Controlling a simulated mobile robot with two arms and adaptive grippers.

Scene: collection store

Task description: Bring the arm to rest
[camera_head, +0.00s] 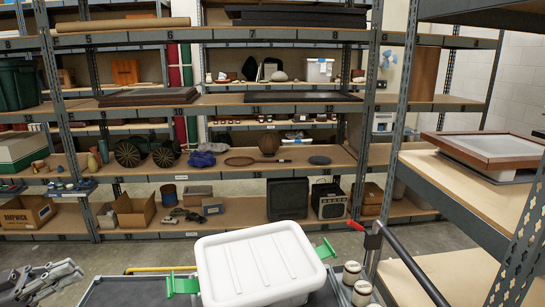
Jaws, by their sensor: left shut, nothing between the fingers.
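My left gripper (68,273) shows at the bottom left corner, its arm coming in from the left edge. Its fingers are shut with nothing held, and it is apart from the shelves and the white-lidded box. My right gripper is not in view.
A white-lidded box (258,262) with green handles sits on a dark cart (128,292) at the bottom centre. A metal rack (480,205) with a framed panel is close at right. Loaded shelves (235,224) line the back; grey floor lies between.

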